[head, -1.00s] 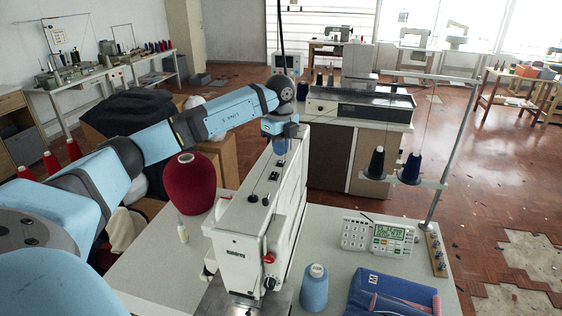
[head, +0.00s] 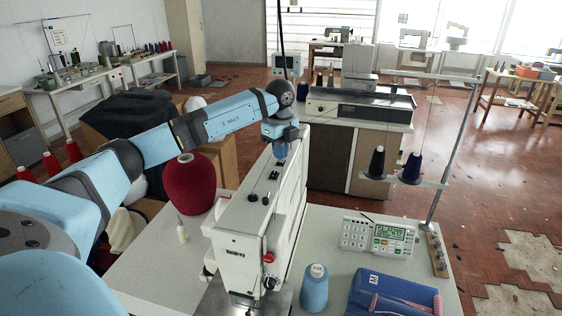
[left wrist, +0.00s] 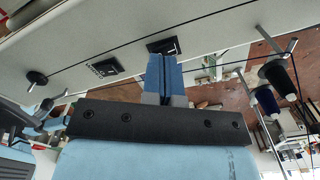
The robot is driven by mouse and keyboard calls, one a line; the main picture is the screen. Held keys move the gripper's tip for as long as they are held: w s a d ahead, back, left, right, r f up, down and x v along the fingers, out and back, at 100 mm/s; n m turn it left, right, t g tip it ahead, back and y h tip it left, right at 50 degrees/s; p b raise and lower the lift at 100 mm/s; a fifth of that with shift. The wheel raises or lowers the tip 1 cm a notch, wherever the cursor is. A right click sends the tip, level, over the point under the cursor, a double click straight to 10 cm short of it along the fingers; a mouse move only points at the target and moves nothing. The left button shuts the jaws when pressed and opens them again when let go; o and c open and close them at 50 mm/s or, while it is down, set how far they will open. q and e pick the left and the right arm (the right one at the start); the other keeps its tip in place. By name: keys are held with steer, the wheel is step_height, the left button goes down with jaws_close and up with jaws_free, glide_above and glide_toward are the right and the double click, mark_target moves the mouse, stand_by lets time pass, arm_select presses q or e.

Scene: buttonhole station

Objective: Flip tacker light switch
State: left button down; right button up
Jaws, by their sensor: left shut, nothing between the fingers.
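The buttonhole machine (head: 240,215) is a tall white unit with small black fittings along its top. In the left wrist view, two dark rectangular switch-like pieces are set in the pale machine surface: one (left wrist: 163,46) just past my fingertips and another (left wrist: 104,67) further left. I cannot tell from their markings which is the light switch. My left gripper (head: 281,151) hangs over the top of the machine toward its far end. Its blue fingers (left wrist: 166,72) are shut and empty, with the tips close to the nearer dark piece; contact is unclear. My right gripper is not in view.
A black thread (left wrist: 200,20) crosses over the machine surface by the fingers. A large red cone (head: 190,185) stands left of the machine. A blue spool (head: 314,288), a control panel (head: 378,238) and a thread stand (head: 452,160) are to the right.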

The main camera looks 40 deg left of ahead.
mark_target(280, 162)
arm_select(q)
steer(key=shift+s+f+b, duration=0.1)
steer(key=shift+f+b, duration=0.3)
steer(key=shift+f, duration=0.4)
steer(key=shift+r, duration=0.1)
stand_by(0.3)
steer(key=shift+r+p, duration=0.8)
steer(key=shift+r, duration=0.1)
steer(key=shift+r+p, duration=1.7)
steer(key=shift+r, duration=0.85)
